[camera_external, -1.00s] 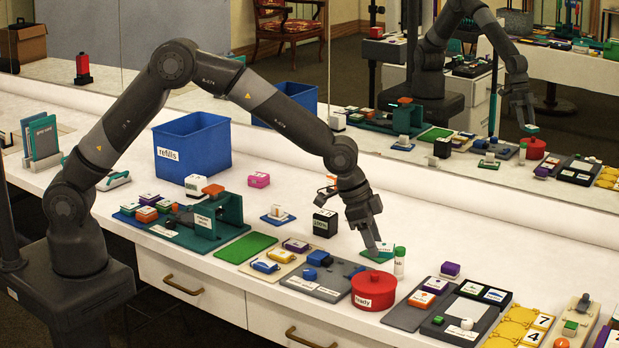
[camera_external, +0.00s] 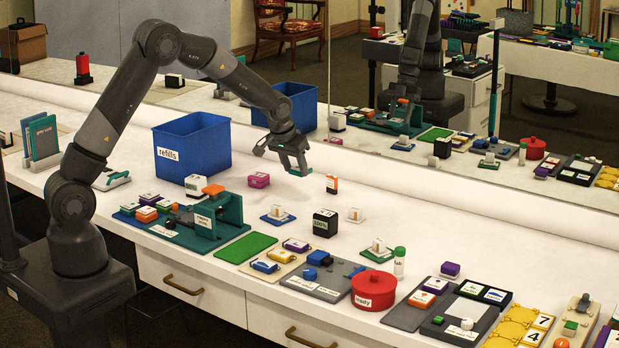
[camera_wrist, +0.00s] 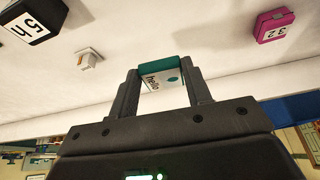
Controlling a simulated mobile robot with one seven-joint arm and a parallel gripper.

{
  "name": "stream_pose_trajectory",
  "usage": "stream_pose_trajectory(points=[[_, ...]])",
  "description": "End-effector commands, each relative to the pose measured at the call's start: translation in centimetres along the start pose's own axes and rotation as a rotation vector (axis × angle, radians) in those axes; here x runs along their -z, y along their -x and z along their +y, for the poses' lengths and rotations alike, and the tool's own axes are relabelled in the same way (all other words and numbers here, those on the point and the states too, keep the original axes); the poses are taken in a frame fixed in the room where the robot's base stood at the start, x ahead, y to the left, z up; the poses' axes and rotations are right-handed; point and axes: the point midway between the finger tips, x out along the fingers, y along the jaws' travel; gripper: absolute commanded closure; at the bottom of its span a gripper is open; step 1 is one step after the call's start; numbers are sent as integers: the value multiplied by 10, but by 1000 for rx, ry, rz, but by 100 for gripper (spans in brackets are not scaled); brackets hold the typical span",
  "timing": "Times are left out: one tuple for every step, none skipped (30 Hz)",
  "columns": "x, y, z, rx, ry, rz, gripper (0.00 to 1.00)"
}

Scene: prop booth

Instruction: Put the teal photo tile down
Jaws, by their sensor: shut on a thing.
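My gripper (camera_external: 291,158) is shut on the teal photo tile (camera_external: 297,172), over the back part of the white counter, right of the blue refills bin. In the wrist view the tile (camera_wrist: 162,76) sits between both fingers, with a teal edge and a white face printed "hello". The external view does not clearly show how high the tile is above the counter.
A black block (camera_external: 325,222) and small stands (camera_external: 356,214) are nearer the front. The blue bin (camera_external: 192,145) is at left. Counter behind the gripper is bare.

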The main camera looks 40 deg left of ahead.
Motion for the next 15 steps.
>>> stream_pose_trajectory(points=[[1,0,-7,6,15,1,78],[2,-1,-11,8,23,1,78],[3,-3,-15,11,30,1,78],[4,-5,-19,12,34,1,78],[5,-8,-23,14,36,1,78],[7,-13,-29,15,38,0,78],[8,-18,-34,15,40,1,78],[10,-22,-40,15,40,0,78],[13,-30,-47,15,39,-1,78],[15,-35,-52,15,39,0,78],[17,-41,-58,15,39,-1,78],[20,-48,-66,15,40,-1,78],[23,-54,-71,14,39,1,78],[24,-59,-77,14,40,0,78],[27,-66,-83,13,38,0,78]])
